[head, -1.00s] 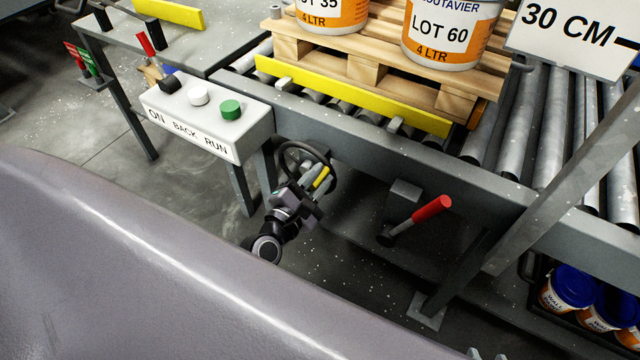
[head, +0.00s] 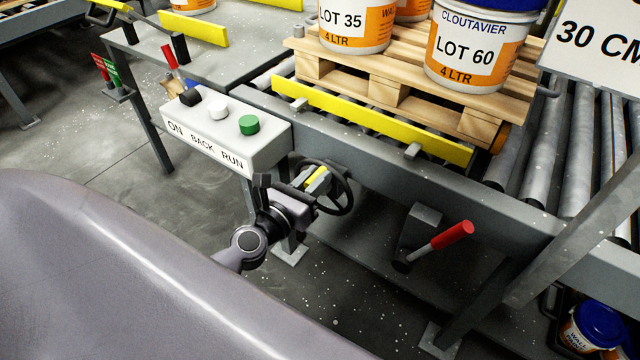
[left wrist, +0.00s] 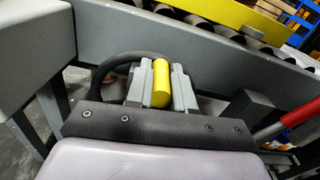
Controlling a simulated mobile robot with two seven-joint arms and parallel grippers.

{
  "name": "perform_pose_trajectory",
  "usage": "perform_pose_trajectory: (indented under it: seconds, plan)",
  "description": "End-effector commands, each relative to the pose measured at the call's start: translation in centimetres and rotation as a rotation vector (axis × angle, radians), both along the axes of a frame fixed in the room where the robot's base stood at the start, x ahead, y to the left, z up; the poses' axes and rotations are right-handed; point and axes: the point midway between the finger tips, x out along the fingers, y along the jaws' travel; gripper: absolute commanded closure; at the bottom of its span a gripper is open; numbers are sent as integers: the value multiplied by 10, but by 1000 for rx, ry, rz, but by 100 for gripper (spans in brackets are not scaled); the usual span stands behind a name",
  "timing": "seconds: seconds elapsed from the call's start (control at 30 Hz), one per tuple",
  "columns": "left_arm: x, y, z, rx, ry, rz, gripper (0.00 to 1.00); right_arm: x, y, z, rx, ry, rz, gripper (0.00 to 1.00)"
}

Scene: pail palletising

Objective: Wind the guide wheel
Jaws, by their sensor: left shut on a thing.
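The guide wheel is a dark hand wheel (head: 349,196) below the front edge of the conveyor, with a yellow handle (head: 316,177). My left gripper (head: 312,182) is shut on that handle, at the upper left of the wheel. In the left wrist view the yellow handle (left wrist: 161,84) stands between the two grey fingers, and part of the wheel rim (left wrist: 103,72) curves behind on the left. A long yellow guide bar (head: 370,119) lies over the rollers, along the front of the wooden pallet (head: 400,97). My right gripper is not in view.
Pails (head: 470,50) stand on the pallet. A sign (head: 595,40) and slanted post are at the right.

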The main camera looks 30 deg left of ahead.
Motion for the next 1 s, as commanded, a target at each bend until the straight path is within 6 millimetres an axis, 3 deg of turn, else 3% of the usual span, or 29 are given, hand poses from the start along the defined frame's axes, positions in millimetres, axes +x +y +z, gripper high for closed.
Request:
perform_pose_trajectory:
  seconds: [0.3,0.77,0.8,0.87,1.0]
  plan:
    - [0,7,-1,-98,11,3,100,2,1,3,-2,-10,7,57]
    - [0,8,-1,-110,12,2,100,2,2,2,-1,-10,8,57]
    - [0,8,-1,-110,13,2,74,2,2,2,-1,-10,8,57]
    - [0,8,-1,-110,13,2,55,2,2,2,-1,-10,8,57]
    - [0,8,-1,-109,12,2,53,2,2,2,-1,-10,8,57]
